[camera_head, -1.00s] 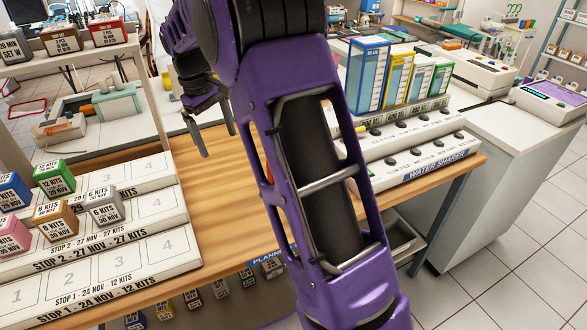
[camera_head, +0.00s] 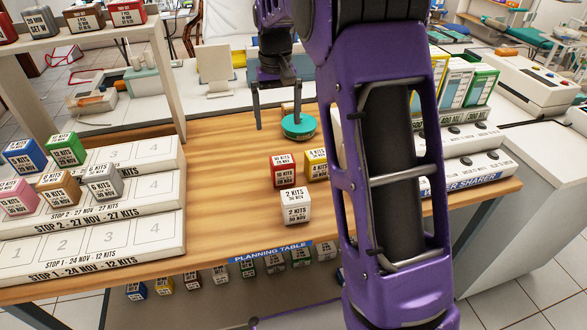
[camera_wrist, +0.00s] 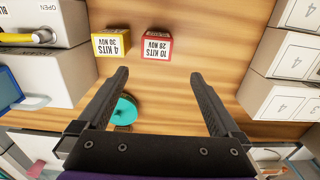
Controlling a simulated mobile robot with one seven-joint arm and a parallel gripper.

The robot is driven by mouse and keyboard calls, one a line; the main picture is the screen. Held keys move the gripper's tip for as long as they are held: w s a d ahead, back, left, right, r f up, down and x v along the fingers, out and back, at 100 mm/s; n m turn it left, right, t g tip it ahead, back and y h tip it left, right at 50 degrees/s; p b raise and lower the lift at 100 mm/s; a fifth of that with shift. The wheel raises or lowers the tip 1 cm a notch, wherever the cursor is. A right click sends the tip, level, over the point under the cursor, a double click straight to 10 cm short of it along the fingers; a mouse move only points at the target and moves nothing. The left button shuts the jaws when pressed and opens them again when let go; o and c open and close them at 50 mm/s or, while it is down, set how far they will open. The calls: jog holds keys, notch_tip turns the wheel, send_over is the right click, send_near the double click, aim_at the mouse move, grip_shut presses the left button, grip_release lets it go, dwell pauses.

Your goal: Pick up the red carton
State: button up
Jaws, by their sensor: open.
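The red carton (camera_head: 286,170), with a white label, stands on the wooden table behind a white carton and beside a yellow carton. In the wrist view the red carton (camera_wrist: 157,45) shows upside down, beyond the fingertips and roughly centred between them. My gripper (camera_head: 278,127) is open and empty above the table, farther back than the red carton and apart from it. Its two fingers (camera_wrist: 160,75) are spread wide in the wrist view. Another red box (camera_head: 127,13) sits on the raised shelf at upper left.
The yellow carton (camera_head: 316,163) is close to the red one's right; the white carton (camera_head: 296,206) is in front. A teal round object (camera_head: 298,126) stands behind. Stepped racks (camera_head: 90,215) with several cartons line the left. Bare wood (camera_head: 225,190) lies left of the red carton.

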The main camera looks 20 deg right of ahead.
aim_at(280, 159)
notch_tip(280, 159, down, 12)
jog(key=shift+d+f+b, duration=0.1)
jog(key=shift+b, duration=1)
jog(key=f, duration=0.3)
jog(key=f+b, duration=0.1)
jog(key=f, duration=0.1)
jog(key=shift+s+d+f, duration=0.15)
jog(key=shift+d, duration=0.1)
jog(key=c, duration=1.3)
